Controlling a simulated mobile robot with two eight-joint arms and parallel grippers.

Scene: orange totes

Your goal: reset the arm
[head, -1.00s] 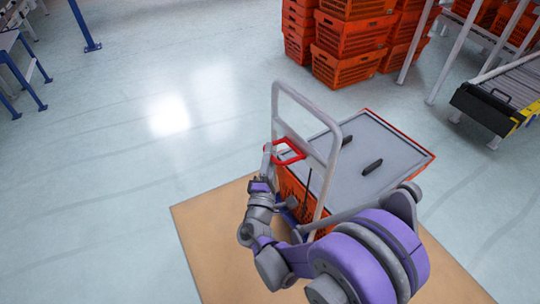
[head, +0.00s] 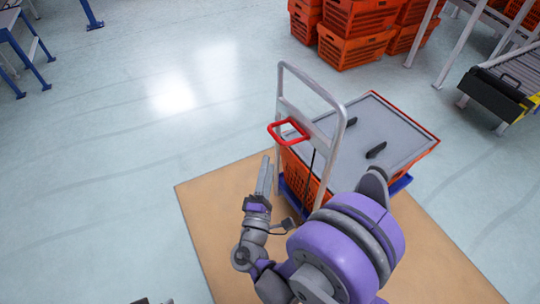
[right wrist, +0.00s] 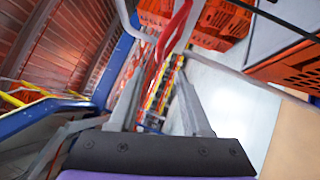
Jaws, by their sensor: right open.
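My right gripper (head: 264,177) is in the middle of the head view, pointing away from me, just left of the cart's grey push frame (head: 338,150). It is apart from the red handle loop (head: 289,131) on that frame. In the right wrist view my right gripper (right wrist: 158,95) has its two fingers spread with nothing held between them. The red loop (right wrist: 174,32) shows beyond the fingertips there.
The cart carries an orange tote with a grey lid (head: 400,131) and stands partly over a tan floor board (head: 215,200). Orange totes (head: 352,45) are stacked behind, and a conveyor (head: 500,90) is at the right. Open floor (head: 100,190) lies to the left.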

